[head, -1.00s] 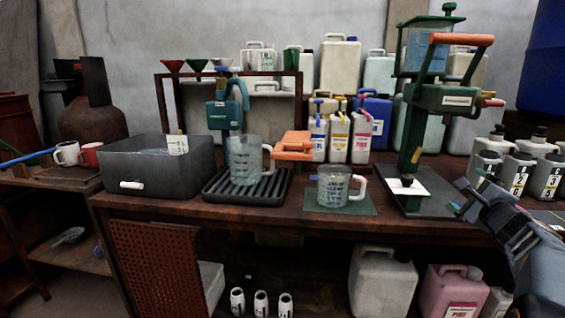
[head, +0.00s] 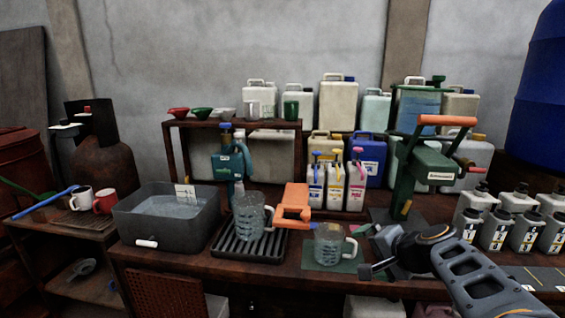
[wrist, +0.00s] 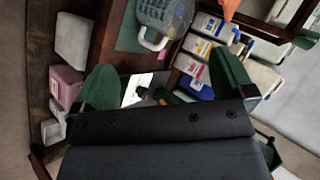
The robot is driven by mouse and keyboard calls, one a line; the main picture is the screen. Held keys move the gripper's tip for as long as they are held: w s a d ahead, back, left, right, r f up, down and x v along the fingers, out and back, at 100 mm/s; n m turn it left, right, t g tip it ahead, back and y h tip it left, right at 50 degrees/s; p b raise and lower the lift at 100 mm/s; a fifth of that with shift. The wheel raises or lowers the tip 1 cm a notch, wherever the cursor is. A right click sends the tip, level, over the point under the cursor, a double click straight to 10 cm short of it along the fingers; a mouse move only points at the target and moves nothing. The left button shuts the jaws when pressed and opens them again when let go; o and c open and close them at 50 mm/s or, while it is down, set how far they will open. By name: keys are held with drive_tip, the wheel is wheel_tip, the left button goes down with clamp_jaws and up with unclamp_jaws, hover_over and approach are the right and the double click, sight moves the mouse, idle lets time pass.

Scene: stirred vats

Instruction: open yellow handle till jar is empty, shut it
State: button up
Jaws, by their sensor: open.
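The green dispenser (head: 428,165) stands at the right of the bench, with a clear jar (head: 418,103) holding blue liquid at its top and a long orange lever across its front. A small yellow piece (head: 407,207) shows low on its column; I cannot tell if it is the yellow handle. My gripper (head: 368,256) is in front of the dispenser's base, apart from the yellow piece. In the wrist view its two green fingers (wrist: 163,66) are spread, empty, with a white card (wrist: 137,88) beyond them.
A clear measuring jug (head: 328,243) stands on a green mat just left of my gripper. Another jug (head: 249,215) stands on a black ribbed tray under a teal dispenser (head: 230,165). Several numbered bottles (head: 497,230) stand to the right. Pump bottles (head: 336,185) stand behind.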

drive_tip(key=s+a+r+n+g+h+p, duration=0.2)
drive_tip(key=s+r+n+p, duration=0.3)
drive_tip(key=s+p, duration=0.2)
drive_tip(key=s+a+r+n+g+h+p, duration=0.2)
drive_tip(key=s+r+n+p, duration=0.3)
drive_tip(key=p, duration=0.5)
drive_tip(key=shift+s+r+g+h, duration=0.2)
drive_tip(key=shift+s+g+h, duration=0.2)
drive_tip(key=shift+s+g, duration=0.65)
drive_tip(key=shift+s+a+t, duration=0.1)
drive_tip(key=shift+s+t, duration=0.1)
drive_tip(key=shift+t, duration=0.05)
